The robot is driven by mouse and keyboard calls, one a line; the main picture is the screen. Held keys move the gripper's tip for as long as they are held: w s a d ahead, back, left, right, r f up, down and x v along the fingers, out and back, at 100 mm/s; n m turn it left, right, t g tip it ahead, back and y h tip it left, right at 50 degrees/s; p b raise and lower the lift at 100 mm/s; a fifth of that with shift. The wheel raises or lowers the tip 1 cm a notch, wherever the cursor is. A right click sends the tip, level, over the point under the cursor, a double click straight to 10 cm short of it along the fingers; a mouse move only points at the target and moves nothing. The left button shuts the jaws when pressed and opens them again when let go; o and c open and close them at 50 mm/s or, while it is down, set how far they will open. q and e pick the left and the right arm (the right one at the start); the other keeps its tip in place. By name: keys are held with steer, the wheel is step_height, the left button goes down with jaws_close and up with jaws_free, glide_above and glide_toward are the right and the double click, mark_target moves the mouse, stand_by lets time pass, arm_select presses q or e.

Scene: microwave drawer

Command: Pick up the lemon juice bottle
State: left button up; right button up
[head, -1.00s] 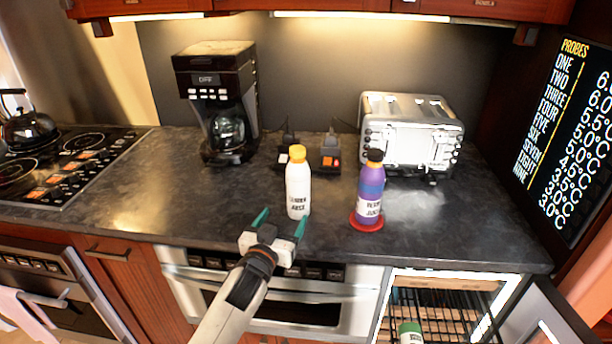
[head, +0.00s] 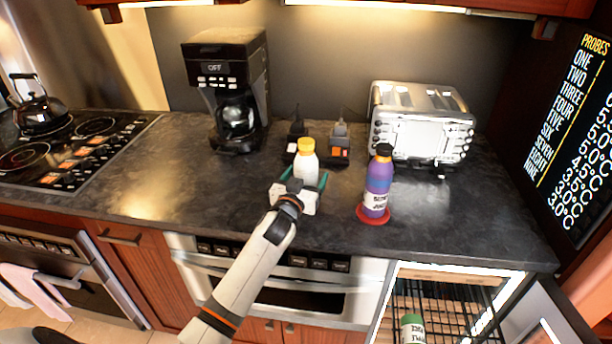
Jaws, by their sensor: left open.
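The white bottle with the yellow cap (head: 306,160) stands upright on the dark counter (head: 130,190). Its label was partly readable earlier and is now hidden behind my gripper; I take it as the lemon juice bottle. My left gripper (head: 304,178) is open, with a green fingertip on each side of the bottle and its palm in front. I cannot tell whether the fingers touch it. The bottle's lower part is hidden. My right gripper is not in view.
A purple bottle (head: 377,186) stands on a red coaster (head: 373,216) just right of my gripper. A coffee maker (head: 227,90) and a toaster (head: 420,130) stand behind. A lit open compartment (head: 440,290) is below right. The counter on the left is clear.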

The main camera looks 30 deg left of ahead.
arm_select(q)
steer(key=shift+w+a+f, duration=0.1)
steer(key=shift+w, duration=0.8)
